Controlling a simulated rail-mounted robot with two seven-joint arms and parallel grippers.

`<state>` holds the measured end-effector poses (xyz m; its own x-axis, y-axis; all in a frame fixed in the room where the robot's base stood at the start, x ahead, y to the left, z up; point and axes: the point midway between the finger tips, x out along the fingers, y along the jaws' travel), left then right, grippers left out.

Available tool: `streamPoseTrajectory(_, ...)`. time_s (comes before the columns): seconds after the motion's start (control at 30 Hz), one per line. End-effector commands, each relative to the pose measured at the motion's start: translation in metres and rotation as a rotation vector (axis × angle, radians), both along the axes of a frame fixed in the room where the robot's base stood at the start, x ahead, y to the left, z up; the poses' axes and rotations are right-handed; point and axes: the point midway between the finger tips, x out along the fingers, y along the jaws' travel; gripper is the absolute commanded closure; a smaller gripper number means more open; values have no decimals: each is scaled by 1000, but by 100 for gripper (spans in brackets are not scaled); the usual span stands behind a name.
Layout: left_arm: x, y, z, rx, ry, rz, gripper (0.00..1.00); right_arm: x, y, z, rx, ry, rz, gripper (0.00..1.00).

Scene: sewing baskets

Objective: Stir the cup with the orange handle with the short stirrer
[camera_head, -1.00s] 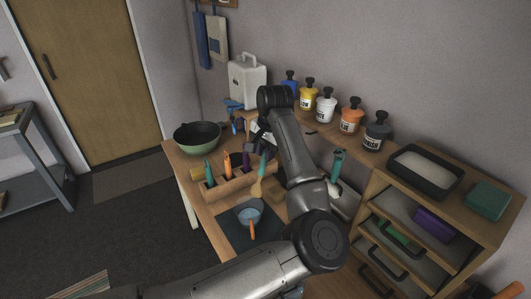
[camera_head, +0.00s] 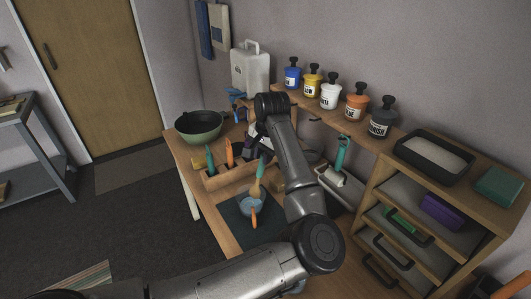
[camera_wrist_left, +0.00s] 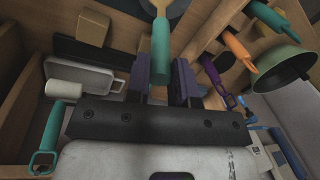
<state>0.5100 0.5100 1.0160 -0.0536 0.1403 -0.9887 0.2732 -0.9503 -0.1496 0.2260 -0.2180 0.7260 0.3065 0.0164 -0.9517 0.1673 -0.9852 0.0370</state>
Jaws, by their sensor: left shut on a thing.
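The light blue cup (camera_head: 246,206) stands on a dark mat (camera_head: 236,228), with its orange handle (camera_head: 253,218) toward the front. My left gripper (camera_head: 262,146) is shut on the teal handle (camera_head: 261,169) of a stirrer with a wooden end (camera_head: 256,188). The stirrer points down and its wooden end overlaps the cup's rim in the head view; I cannot tell whether it is inside. In the left wrist view, the gripper's purple fingers (camera_wrist_left: 163,78) hold the teal handle (camera_wrist_left: 160,44). My right gripper is out of view.
A wooden holder (camera_head: 222,182) with teal and orange tools (camera_head: 229,150) stands just behind the cup. A green bowl (camera_head: 198,132) is at the back left. Several jars line the shelf behind my arm. A drawer unit (camera_head: 408,214) stands at the right.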

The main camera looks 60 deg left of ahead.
Motion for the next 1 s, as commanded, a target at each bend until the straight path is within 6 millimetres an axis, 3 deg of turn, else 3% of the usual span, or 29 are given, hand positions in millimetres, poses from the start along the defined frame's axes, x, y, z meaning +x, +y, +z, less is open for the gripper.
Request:
streamPoseTrajectory(0.6, -8, 5, -48, -1, -1, 0, 100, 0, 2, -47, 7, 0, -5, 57)
streamPoseTrajectory(1.0, -9, 6, -54, 0, -1, -1, 100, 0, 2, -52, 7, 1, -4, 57)
